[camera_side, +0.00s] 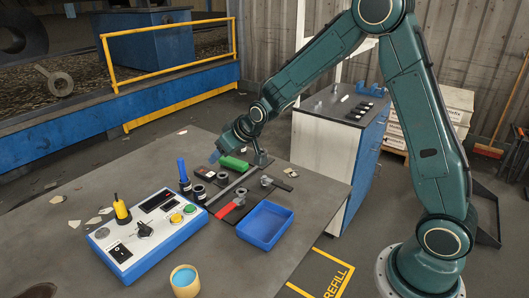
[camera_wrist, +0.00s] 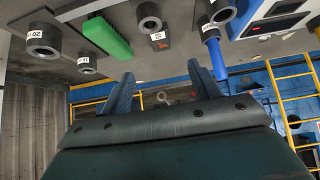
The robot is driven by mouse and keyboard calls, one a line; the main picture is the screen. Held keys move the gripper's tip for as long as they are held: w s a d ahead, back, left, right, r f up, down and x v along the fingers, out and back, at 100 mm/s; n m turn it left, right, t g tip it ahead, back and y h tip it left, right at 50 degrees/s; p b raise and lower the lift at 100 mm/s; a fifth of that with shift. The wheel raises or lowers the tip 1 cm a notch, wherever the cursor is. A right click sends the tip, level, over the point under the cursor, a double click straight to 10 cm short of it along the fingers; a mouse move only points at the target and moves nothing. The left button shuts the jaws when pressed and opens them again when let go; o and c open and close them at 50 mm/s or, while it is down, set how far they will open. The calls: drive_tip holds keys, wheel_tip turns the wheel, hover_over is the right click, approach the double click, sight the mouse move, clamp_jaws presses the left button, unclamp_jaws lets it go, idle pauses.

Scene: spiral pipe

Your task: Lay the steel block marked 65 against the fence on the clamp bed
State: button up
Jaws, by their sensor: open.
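My gripper (camera_side: 218,152) is over the far part of the grey table, tilted and left of the green block (camera_side: 233,163). In the wrist view its two blue fingers (camera_wrist: 160,74) are apart with nothing between them. A small dark block with a white label (camera_wrist: 159,38) lies beyond the fingertips. Grey round pieces with labels (camera_wrist: 44,38) stand near it, and I cannot read which mark is 65. The long grey bar (camera_side: 236,186), which looks like the fence, runs beside dark plates with a red handle (camera_side: 230,212).
An empty blue tray (camera_side: 265,225) stands right of the plates. A control box (camera_side: 146,232) with knobs fills the left front. A blue upright tool (camera_side: 183,170) stands near the round pieces.

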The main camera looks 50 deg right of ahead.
approach(206, 171)
drive_tip(key=shift+x, duration=1.35)
drive_tip(key=shift+a+f, duration=0.1)
drive_tip(key=shift+x, duration=2.55)
drive_tip(key=shift+s+f, duration=0.1)
clamp_jaws()
